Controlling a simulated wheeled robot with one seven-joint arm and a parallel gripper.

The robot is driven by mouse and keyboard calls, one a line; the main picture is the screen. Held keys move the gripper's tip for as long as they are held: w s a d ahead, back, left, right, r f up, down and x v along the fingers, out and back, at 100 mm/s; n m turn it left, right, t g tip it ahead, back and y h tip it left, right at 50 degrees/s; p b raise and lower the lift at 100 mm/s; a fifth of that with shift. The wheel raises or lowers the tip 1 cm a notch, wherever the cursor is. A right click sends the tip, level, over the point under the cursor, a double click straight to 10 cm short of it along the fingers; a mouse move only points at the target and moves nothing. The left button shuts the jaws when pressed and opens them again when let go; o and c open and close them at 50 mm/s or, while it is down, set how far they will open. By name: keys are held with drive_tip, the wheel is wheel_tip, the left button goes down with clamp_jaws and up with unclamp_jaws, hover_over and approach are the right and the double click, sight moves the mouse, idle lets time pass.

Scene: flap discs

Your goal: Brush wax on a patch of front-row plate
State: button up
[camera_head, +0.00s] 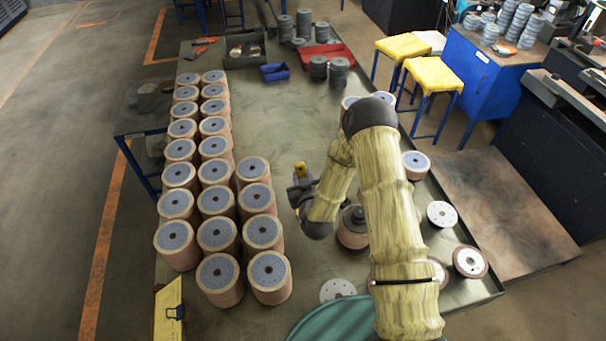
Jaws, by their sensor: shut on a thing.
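Stacks of tan flap discs with grey round plates on top stand in rows on the left of the table. Two stacks at the near end, the left front stack (219,273) and the right front stack (269,271), are upright and close together. My gripper (300,182) is over the middle of the table, right of the stacks and apart from them. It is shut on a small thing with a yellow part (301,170). My arm hides most of this thing, so I cannot tell whether it is a brush. No wax patch can be made out.
A darker stack (352,231) stands beside my forearm. Loose discs (441,214) lie at the right edge, and a pale plate (338,290) lies in front. A yellow object (168,312) is at the near left corner. Red (327,54) and blue (275,72) trays are at the back. Mid-table is clear.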

drive_tip(key=shift+f+b, duration=1.8)
drive_tip(key=shift+f, duration=1.25)
drive_tip(key=shift+s+f+b, duration=0.1)
drive_tip(key=shift+f+b, duration=0.7)
drive_tip(key=shift+b, duration=0.05)
idle(1.2)
drive_tip(key=shift+r+p, duration=1.95)
drive_tip(key=shift+r, duration=1.7)
drive_tip(key=shift+d+f, duration=0.1)
